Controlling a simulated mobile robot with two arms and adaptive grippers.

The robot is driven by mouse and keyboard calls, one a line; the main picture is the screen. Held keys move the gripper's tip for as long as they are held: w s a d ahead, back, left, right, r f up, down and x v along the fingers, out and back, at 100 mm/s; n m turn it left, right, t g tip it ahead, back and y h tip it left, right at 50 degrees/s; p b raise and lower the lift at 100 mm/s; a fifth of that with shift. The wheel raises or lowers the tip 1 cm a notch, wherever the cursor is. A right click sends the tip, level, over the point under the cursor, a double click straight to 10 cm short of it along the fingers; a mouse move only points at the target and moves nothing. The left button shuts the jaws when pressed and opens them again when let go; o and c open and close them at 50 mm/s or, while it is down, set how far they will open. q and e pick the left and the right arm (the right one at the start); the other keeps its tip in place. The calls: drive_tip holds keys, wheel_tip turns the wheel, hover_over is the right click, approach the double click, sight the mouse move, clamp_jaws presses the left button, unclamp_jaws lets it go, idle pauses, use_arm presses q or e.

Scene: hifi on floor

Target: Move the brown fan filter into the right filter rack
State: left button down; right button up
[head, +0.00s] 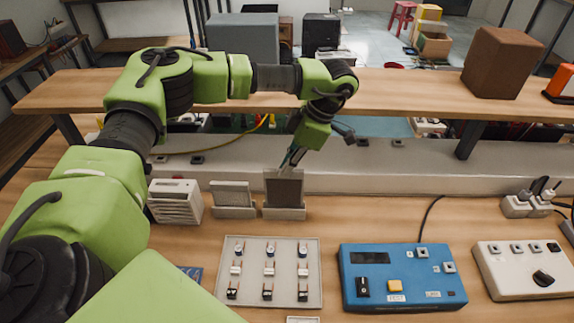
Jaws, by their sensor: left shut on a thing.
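The brown fan filter (284,188) is a dark, thin upright panel in the middle of the workbench. Its lower edge is at the right filter rack (284,213), a light grey holder; I cannot tell how deep it sits in the slot. My left gripper (291,160) comes down from above and is shut on the filter's top edge. The left filter rack (233,212) stands just to the left with a light grey panel (231,195) upright in it. My right gripper is not in view.
A white slatted box (175,202) stands left of the racks. In front are a grey board with several small parts (313,258), a blue control box (400,276) and a white box (525,268). A raised shelf (410,85) with a brown speaker (500,63) runs behind.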

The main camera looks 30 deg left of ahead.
use_arm(q)
drive_tip(key=shift+a, duration=0.15)
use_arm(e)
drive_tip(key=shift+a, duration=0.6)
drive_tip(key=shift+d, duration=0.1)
use_arm(q)
drive_tip(key=shift+f+b, duration=0.55)
drive_tip(key=shift+f, duration=0.35)
drive_tip(key=shift+f+b, duration=0.9)
drive_tip(key=shift+f, duration=0.6)
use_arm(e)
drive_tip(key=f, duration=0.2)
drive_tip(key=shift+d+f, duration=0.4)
use_arm(q)
drive_tip(key=c, duration=1.6)
unclamp_jaws()
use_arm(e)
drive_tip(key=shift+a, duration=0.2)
